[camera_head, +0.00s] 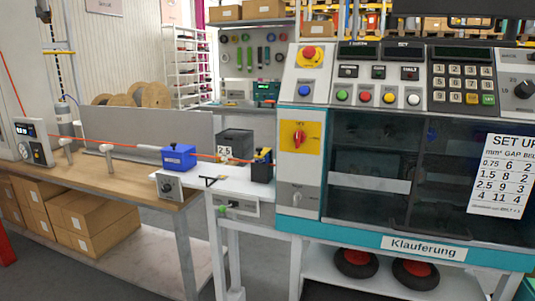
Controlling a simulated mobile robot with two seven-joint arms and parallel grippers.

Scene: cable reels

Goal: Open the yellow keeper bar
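A small yellow part that looks like the keeper bar (263,155) sits on top of a black guide block (261,173), at the right end of a white shelf beside the machine. It is too small to tell whether it is open or shut. An orange-red cable (212,157) runs from the left through a blue block (179,157) to the black guide block. Neither of my grippers is in view.
The teal-and-white machine (365,238) with its button panel (379,97) fills the right side. A wooden bench (110,171) stands at the left, with cardboard boxes (92,221) below. A dark grey bin (235,142) stands behind the white shelf (226,181).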

